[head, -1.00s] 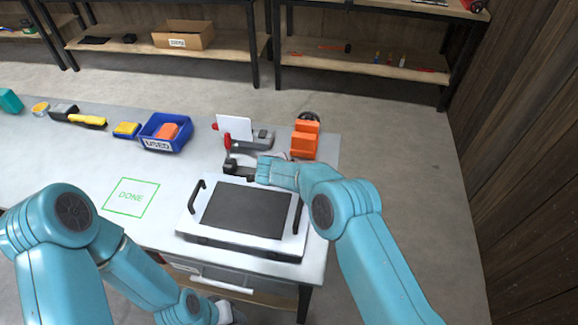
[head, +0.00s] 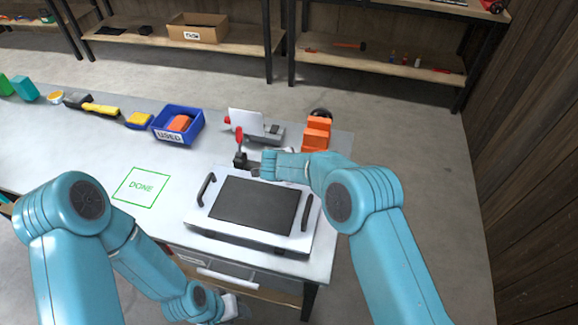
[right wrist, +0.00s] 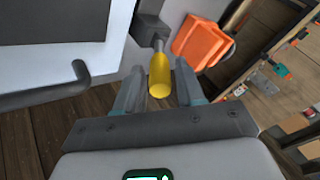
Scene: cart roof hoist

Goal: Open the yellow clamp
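The yellow clamp shows in the right wrist view as a yellow handle (right wrist: 160,76) on a dark metal arm, beside the white panel unit. My right gripper (right wrist: 160,70) is open, with one finger on each side of the yellow handle; gaps show between handle and fingers. In the head view my right gripper (head: 268,166) is at the back edge of the white unit with a black top (head: 255,205), and it hides the yellow handle. A red-handled clamp (head: 239,141) stands upright to its left. My left gripper (head: 232,306) hangs low by the bench front; its fingers are unclear.
An orange block-like part (head: 316,133) and a grey device with a white plate (head: 246,122) stand behind the right gripper. A blue USED bin (head: 190,137) is further left. The green DONE square (head: 141,187) is empty. Bench space around it is clear.

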